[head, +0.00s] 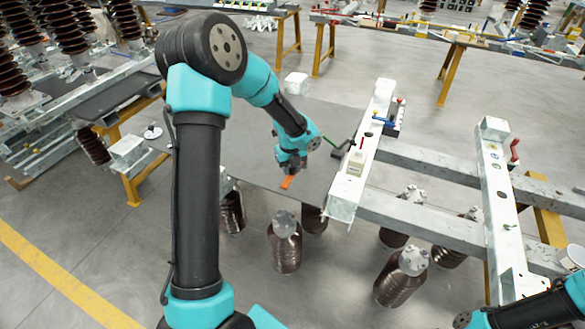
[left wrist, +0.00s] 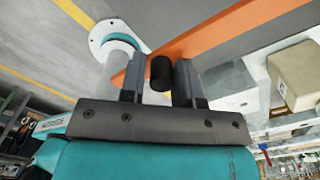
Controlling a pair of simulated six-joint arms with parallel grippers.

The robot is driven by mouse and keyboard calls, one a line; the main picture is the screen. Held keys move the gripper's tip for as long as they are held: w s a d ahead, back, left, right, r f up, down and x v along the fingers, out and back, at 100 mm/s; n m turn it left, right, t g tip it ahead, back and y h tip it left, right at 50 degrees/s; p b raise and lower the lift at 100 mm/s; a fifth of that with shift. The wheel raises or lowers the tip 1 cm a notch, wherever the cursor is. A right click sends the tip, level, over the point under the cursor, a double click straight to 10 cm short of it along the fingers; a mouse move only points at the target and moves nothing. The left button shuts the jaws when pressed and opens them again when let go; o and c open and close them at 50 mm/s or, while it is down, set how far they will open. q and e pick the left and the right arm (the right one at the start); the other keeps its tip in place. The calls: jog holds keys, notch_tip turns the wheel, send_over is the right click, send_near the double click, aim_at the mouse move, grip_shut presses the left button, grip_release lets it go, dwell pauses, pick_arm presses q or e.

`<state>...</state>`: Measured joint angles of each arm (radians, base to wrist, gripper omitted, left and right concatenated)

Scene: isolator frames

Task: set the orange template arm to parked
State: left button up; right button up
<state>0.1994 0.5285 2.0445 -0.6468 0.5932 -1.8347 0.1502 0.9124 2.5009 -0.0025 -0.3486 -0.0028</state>
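The orange template arm (left wrist: 215,30) shows in the left wrist view as a long flat bar running past my fingertips to the upper right. A short black knob (left wrist: 162,73) stands at the bar, between the two fingers of my left gripper (left wrist: 158,78). The knob is close to the right finger, with a narrow gap to the left finger, so the gripper looks open around it. In the head view my left gripper (head: 291,165) points down, and only a small orange piece (head: 288,182) of the template arm shows below it. My right gripper is out of view.
Brown insulators (head: 285,245) are below. A second beam (head: 497,205) stands farther right.

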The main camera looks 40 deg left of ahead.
pick_arm(q)
jog(key=o, duration=0.3)
notch_tip(320, 180, up, 17)
jog(key=shift+r, duration=0.2)
dwell(0.6)
dwell(0.3)
